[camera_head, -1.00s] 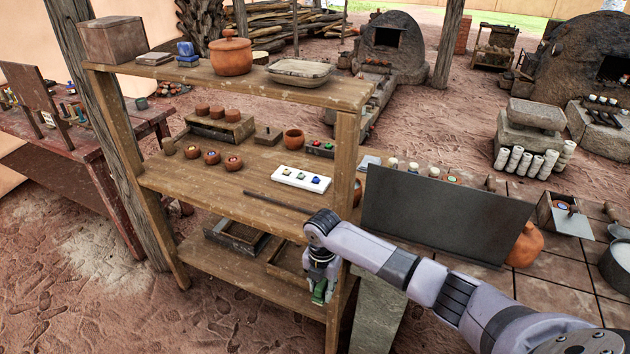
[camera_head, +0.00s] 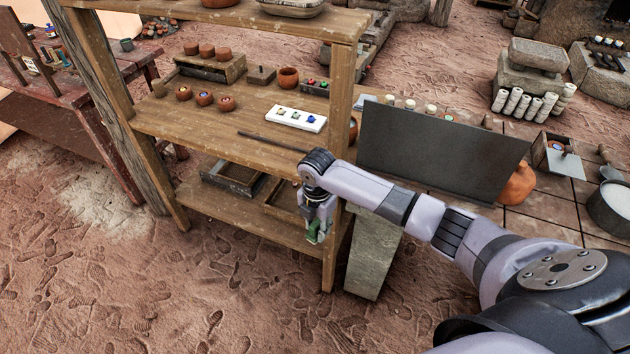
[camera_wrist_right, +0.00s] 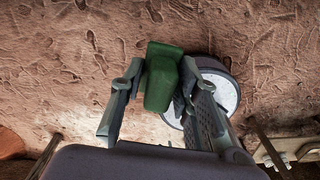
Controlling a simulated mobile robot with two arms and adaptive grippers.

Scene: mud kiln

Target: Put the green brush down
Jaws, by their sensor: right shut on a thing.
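The green brush (camera_head: 313,237) hangs in my right gripper (camera_head: 318,222), in front of the right end of the wooden shelf unit. Most of the brush is hidden by the fingers in the head view. In the right wrist view, the green block-like part of the brush (camera_wrist_right: 163,82) sits between the two fingers of the right gripper (camera_wrist_right: 155,85), which are shut on it. My left gripper is in neither view.
The shelf unit's bottom board (camera_head: 235,212) holds dark trays (camera_head: 235,176). Its middle board (camera_head: 225,128) carries small clay pots, a white tray (camera_head: 296,119) and a thin dark rod (camera_head: 270,142). A dark upright panel (camera_head: 440,150) stands at right. The ground in front is clear.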

